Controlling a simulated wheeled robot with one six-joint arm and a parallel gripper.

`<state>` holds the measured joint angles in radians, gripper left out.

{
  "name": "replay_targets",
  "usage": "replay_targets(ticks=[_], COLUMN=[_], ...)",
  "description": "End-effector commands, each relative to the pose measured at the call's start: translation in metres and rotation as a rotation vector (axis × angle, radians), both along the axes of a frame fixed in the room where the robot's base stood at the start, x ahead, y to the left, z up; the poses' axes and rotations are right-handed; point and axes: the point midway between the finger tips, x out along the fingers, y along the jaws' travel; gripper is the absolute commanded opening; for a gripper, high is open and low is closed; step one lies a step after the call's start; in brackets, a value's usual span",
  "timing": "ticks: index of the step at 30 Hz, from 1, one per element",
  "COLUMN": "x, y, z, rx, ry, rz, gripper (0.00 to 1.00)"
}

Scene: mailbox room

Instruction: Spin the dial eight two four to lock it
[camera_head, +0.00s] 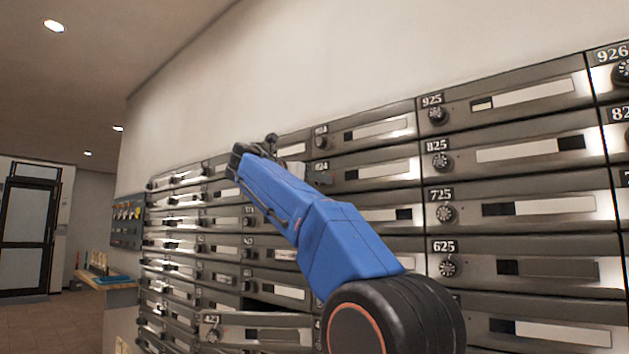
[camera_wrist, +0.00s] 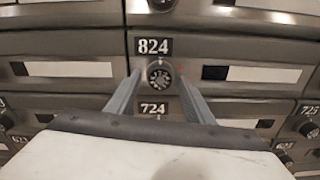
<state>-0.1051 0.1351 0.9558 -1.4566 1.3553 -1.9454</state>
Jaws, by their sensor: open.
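Mailbox 824 shows in the wrist view with its number plate (camera_wrist: 153,46) above a round black dial (camera_wrist: 159,75). My gripper (camera_wrist: 158,85) is open, with one finger to the left of the dial and one to the right. The dial sits between the fingers in the picture; I cannot tell whether they touch it. In the head view the 824 plate (camera_head: 321,166) shows just right of my gripper (camera_head: 262,146), which is up against the mailbox wall.
Mailbox 724 (camera_wrist: 152,108) lies just below, and another dial (camera_wrist: 160,4) lies just above. Mailboxes 925 (camera_head: 437,114), 825 (camera_head: 440,161) and 725 (camera_head: 445,214) stand to the right. A door in the lower row near 423 (camera_head: 213,334) appears swung out. A wooden counter (camera_head: 105,281) stands far left.

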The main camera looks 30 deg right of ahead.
Motion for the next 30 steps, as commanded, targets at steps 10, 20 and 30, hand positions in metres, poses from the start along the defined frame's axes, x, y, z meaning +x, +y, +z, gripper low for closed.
replay_targets(ticks=[10, 20, 30], x=[0.0, 0.0, 0.0002], y=[0.0002, 0.0002, 0.0003], z=[-0.0001, -0.0002, -0.0002], rx=[0.0, 0.012, 0.086], ry=[0.0, -0.033, -0.236], rz=[0.0, 0.0, -0.001], gripper=[0.06, 0.07, 0.07])
